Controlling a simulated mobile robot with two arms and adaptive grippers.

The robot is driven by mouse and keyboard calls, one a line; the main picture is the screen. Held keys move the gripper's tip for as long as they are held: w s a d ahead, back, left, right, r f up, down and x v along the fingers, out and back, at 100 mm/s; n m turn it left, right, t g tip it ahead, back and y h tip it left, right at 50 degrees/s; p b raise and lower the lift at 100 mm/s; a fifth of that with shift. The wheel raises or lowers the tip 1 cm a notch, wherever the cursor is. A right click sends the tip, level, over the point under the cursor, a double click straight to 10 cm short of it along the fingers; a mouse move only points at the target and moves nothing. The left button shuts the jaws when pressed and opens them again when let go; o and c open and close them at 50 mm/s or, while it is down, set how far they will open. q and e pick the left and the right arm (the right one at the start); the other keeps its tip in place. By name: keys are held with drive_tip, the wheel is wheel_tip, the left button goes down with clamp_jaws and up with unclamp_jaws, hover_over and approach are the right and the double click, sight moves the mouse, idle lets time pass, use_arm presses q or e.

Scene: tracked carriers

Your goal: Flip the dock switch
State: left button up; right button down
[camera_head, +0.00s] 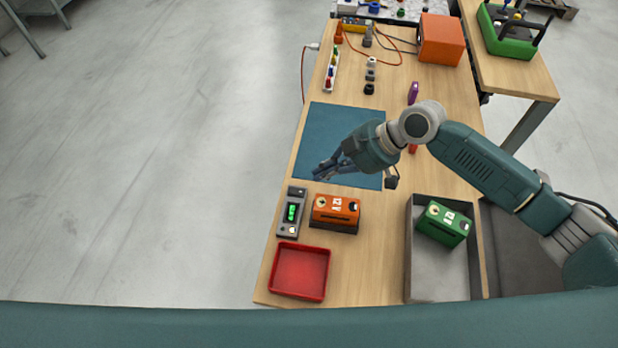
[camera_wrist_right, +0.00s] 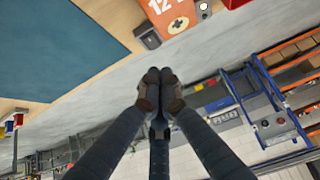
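A grey unit (camera_head: 291,212) with a lit green display lies near the table's left edge in the head view. It may be the dock; I cannot make out its switch clearly. An orange block (camera_head: 335,208) with white markings stands just right of it, and also shows at the top of the wrist view (camera_wrist_right: 172,12). My right gripper (camera_head: 320,173) is above the blue mat, beyond the grey unit and apart from it. In the wrist view its fingertips (camera_wrist_right: 160,78) are together with nothing between them. My left gripper is out of view.
A red tray (camera_head: 300,297) sits at the near left. A grey bin (camera_head: 427,280) at the right holds a green block (camera_head: 443,224). The blue mat (camera_head: 335,125) is bare apart from my arm over it. An orange box (camera_head: 441,40) and cables lie at the far end.

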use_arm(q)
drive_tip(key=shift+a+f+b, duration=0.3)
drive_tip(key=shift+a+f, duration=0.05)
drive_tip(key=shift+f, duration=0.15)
use_arm(e)
drive_tip(key=v, duration=0.3)
drive_tip(key=shift+d+f, duration=0.15)
drive_tip(key=shift+d, duration=0.2)
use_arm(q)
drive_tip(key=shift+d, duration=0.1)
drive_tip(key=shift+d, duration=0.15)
use_arm(e)
drive_tip(key=shift+s+f, duration=0.1)
drive_tip(key=shift+s, duration=0.05)
